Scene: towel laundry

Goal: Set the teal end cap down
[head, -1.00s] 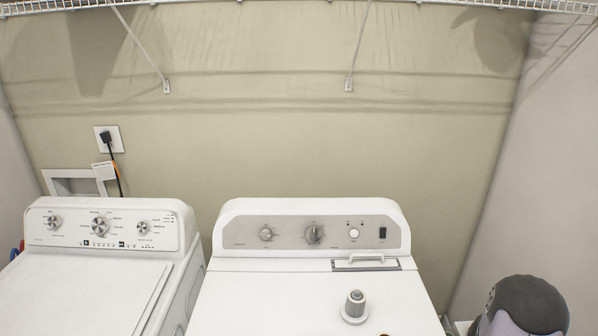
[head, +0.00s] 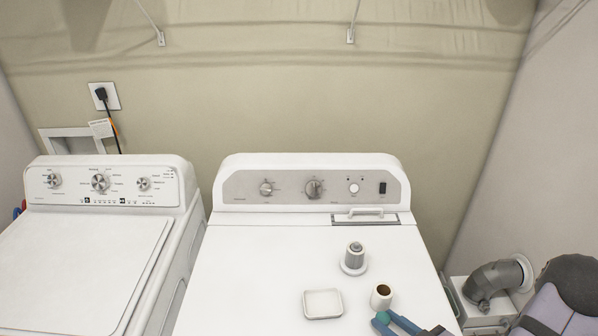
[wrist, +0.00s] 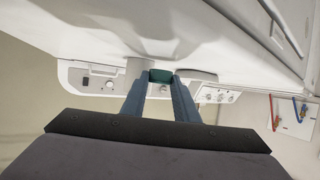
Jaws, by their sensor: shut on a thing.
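The teal end cap (head: 383,316) shows small at the bottom of the head view, over the front of the right-hand machine's white top. It also shows in the wrist view (wrist: 161,76) between my two blue fingers. My gripper (head: 390,320), also in the wrist view (wrist: 160,83), is shut on the cap. In the head view the cap is just in front of a short white roll with a brown open end (head: 381,297). I cannot tell whether cap and roll touch, or how high the cap is above the surface.
A grey spool on a round white base (head: 354,258) stands behind the roll. A shallow white dish (head: 322,304) lies left of it. The white top (head: 255,270) is clear on its left side. A grey duct elbow (head: 497,280) is beyond its right edge.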

